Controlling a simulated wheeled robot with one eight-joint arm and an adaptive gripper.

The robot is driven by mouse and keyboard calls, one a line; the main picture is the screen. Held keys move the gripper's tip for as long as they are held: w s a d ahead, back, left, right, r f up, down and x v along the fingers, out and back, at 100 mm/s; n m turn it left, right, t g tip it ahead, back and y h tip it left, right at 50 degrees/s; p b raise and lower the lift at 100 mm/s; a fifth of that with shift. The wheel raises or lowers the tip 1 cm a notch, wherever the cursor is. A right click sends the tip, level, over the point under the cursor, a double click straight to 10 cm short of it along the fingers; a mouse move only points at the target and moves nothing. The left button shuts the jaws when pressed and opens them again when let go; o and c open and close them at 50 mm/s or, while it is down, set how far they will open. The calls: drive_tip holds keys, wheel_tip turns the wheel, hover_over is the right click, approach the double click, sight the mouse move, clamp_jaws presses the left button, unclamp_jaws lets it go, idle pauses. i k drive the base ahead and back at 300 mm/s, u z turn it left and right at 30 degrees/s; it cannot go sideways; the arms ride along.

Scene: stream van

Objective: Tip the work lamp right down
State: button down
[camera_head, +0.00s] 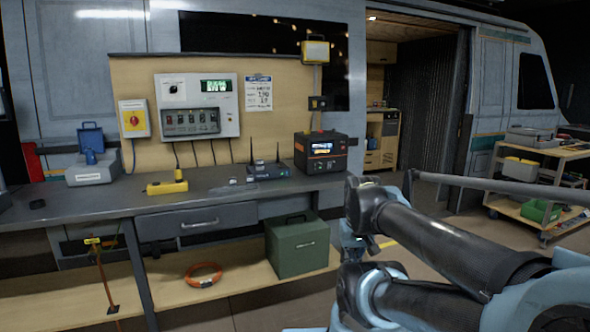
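The work lamp (316,51) has a yellow frame and a pale front face. It sits at the top of a grey post at the right end of the wooden back panel, high above the bench. Its face looks roughly upright and turned outward, not visibly tipped down. A small dark box (318,103) is fixed lower on the same post. My arm fills the lower right, below and to the right of the lamp and well apart from it. I see no gripper fingers.
Under the lamp, a black power unit (322,152) stands on the grey bench (225,207), beside a router (267,171) with antennas. A control panel (197,105) hangs left. A green case (300,247) sits on the lower shelf. A cart (540,190) stands at right.

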sight(312, 50)
drive_tip(key=z, duration=0.25)
drive_tip(key=i, duration=1.35)
drive_tip(key=u, duration=0.75)
